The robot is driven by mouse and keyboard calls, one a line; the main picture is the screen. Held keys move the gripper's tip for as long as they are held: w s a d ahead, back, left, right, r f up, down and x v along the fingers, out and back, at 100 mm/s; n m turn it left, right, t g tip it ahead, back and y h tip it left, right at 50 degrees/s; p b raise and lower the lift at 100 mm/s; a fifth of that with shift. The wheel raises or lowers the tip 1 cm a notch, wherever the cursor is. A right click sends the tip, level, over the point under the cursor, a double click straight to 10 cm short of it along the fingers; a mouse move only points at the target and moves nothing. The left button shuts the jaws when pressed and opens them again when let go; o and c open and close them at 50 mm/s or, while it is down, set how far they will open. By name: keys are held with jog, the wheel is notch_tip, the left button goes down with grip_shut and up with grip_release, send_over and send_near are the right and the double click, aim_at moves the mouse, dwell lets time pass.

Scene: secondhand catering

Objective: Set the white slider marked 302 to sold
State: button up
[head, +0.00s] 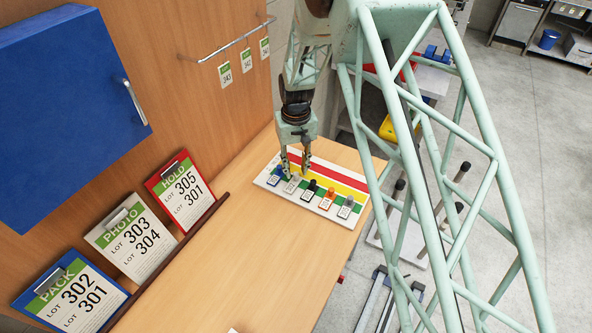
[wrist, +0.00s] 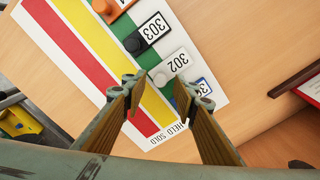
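The white slider marked 302 (wrist: 172,66) sits at the green stripe of a white board, between the black 303 slider (wrist: 148,36) and the blue slider (wrist: 204,88). The board (head: 345,222) has red, yellow and green stripes; upside-down lettering including SOLD (wrist: 153,140) is at the ends of the red and yellow stripes. In the head view the white slider (head: 291,184) is partly hidden by my gripper (head: 295,174). In the wrist view my gripper (wrist: 160,82) is open, its fingertips on either side of the white slider's knob. I cannot tell whether they touch it.
An orange slider (head: 327,198) and a grey slider (head: 346,206) are further right on the green. Clipboards PACK (head: 72,298), PHOTO (head: 130,237) and HOLD (head: 181,190) lean at the left. A blue cabinet (head: 65,110) hangs on the wall. The bench front is clear.

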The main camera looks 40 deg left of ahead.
jog(key=shift+f, duration=0.55)
jog(key=shift+c, duration=0.4)
grip_shut()
